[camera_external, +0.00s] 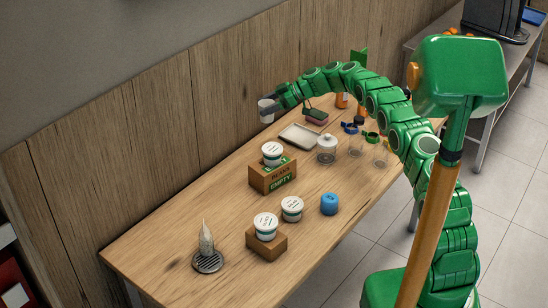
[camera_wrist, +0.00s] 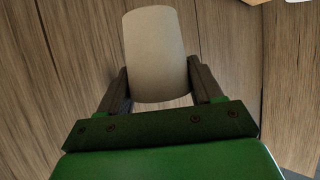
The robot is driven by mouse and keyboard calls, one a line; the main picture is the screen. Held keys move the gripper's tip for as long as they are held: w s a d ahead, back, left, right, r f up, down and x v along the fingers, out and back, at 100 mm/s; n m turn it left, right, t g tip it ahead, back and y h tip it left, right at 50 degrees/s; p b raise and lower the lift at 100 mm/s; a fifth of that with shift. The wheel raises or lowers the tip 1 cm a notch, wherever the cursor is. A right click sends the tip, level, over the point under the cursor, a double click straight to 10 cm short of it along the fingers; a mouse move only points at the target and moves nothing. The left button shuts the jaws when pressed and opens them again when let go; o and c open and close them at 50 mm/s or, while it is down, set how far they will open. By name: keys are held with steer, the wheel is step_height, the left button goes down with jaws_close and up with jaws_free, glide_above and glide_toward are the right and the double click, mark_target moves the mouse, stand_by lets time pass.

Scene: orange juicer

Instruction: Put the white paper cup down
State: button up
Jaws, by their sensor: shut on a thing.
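The white paper cup (camera_wrist: 157,50) is between the two dark fingers of my gripper (camera_wrist: 160,82) in the wrist view, and the fingers are shut on its sides. In the external view the cup (camera_external: 266,110) is at the far left end of my green arm, near the wooden wall at the back edge of the table. My gripper (camera_external: 274,105) shows there only small, beside the cup. The cup looks roughly upright in the external view. I cannot tell its exact height over the table (camera_external: 225,150).
A pale tray (camera_external: 291,138) and a lidded glass jar (camera_external: 326,150) stand in front of the cup. A box marked "EMPTY" (camera_external: 286,178) bears a white tub (camera_external: 272,153). More tubs, a blue object (camera_external: 329,204) and a metal cone (camera_external: 206,242) stand nearer.

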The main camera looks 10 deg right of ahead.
step_height(320, 180, up, 4)
steer(key=shift+f, duration=0.1)
steer(key=shift+s+d, duration=0.25)
steer(key=shift+d, duration=0.45)
steer(key=shift+s+d, duration=0.25)
steer(key=shift+d, duration=0.4)
steer(key=s+d+m+t, duration=0.3)
steer(key=s+d, duration=2.5)
steer(key=s, duration=0.2)
steer(key=shift+d+t, duration=0.3)
steer(key=shift+s+d+f+m+h, duration=0.15)
steer(key=shift+s+d, duration=0.15)
steer(key=shift+s, duration=0.45)
steer(key=shift+s+d+m+h, duration=0.15)
steer(key=shift+s+d, duration=0.1)
steer(key=shift+s, duration=0.5)
steer(key=shift+w+a+f, duration=0.25)
steer(key=shift+w+f, duration=2.1)
steer(key=shift+f, duration=0.15)
steer(key=shift+w+a+f, duration=0.2)
steer(key=shift+w+f, duration=2.2)
steer(key=shift+f, duration=0.15)
steer(key=shift+w+a+f, duration=0.25)
steer(key=shift+w+f, duration=2.1)
steer(key=shift+f, duration=1.55)
